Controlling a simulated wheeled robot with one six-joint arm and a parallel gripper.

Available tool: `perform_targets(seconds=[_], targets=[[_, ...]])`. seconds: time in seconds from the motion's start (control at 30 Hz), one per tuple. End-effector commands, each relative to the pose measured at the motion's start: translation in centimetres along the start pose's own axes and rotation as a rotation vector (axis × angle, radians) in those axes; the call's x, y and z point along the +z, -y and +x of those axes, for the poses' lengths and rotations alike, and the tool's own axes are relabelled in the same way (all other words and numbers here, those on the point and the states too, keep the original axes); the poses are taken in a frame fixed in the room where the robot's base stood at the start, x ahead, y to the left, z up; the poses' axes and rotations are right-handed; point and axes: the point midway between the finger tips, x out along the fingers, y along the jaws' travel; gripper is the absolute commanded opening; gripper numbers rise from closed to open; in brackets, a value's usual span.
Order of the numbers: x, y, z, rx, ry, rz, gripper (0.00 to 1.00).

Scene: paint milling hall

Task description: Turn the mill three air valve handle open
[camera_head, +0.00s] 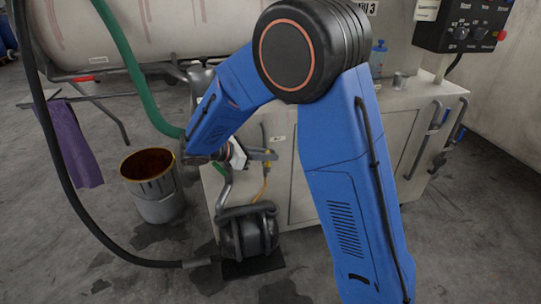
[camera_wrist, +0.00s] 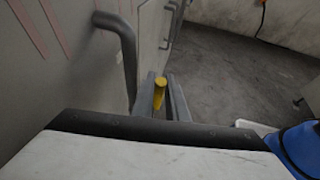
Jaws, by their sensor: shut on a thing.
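The yellow valve handle (camera_wrist: 160,82) shows in the wrist view between the two grey fingers of my gripper (camera_wrist: 164,90). My gripper is shut on this handle. In the head view my gripper (camera_head: 262,154) is small at the front of the pale mill cabinet, below my blue arm. Something yellow (camera_head: 267,165) shows there beside the fingers. The valve body and the handle's exact angle are too small or hidden to tell.
A black pump (camera_head: 248,235) stands below on the floor. A bucket with brown contents (camera_head: 152,188) stands to the left. A green hose (camera_head: 128,62) and a black hose (camera_head: 58,150) hang near my arm. Bent grey handles (camera_head: 427,137) stick out from the cabinet's right side.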

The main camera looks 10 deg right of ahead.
Motion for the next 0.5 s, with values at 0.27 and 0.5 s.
perform_targets(seconds=[0.27, 0.5], targets=[[-0.09, -0.06, -0.14, 0.0, 0.018, -0.004, 0.0], [-0.1, -0.05, -0.14, 0.0, 0.017, -0.004, 0.15]])
